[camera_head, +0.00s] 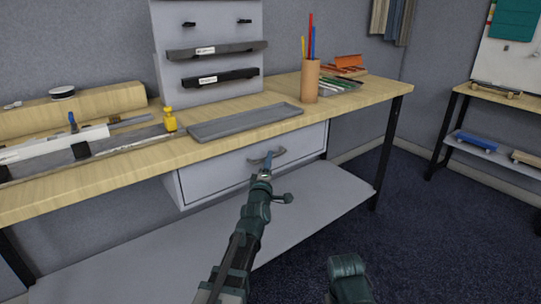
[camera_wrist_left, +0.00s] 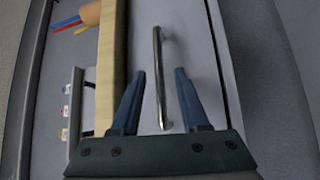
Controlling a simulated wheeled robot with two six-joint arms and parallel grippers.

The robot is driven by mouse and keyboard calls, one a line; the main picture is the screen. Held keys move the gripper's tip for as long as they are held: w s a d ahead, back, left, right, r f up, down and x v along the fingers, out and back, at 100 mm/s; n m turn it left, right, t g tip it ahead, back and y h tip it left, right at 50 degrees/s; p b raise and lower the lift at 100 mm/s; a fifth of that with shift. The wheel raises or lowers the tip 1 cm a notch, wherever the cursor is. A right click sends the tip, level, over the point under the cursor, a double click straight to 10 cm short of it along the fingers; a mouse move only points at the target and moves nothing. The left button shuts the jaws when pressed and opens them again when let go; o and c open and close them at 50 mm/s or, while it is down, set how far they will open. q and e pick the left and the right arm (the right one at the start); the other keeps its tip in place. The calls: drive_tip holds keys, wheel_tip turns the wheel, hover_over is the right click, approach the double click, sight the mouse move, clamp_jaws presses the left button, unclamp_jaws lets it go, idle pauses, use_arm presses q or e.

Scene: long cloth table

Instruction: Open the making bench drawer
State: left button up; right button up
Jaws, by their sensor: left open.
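The making bench drawer (camera_head: 225,170) is a grey-white front under the wooden bench top, and it looks closed. Its metal bar handle (camera_head: 268,156) is near the middle of the drawer front. My left gripper (camera_head: 266,165) is at the handle in the head view. In the left wrist view, the handle (camera_wrist_left: 159,75) runs between the two blue fingers of the open gripper (camera_wrist_left: 163,90), with a gap on each side. The gripper hides part of the drawer front in the head view.
On the bench top (camera_head: 365,96) are a grey tray (camera_head: 245,122), a cardboard pen cup (camera_head: 310,80) and a yellow bottle (camera_head: 170,120). A lower shelf (camera_head: 320,212) lies below the drawer. Open dark floor (camera_head: 440,240) is at the right.

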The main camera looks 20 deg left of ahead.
use_arm(q)
drive_tip(key=w, duration=0.2)
drive_tip(key=shift+w+a+r, duration=0.2)
drive_tip(key=shift+w, duration=0.15)
clamp_jaws()
idle(1.1)
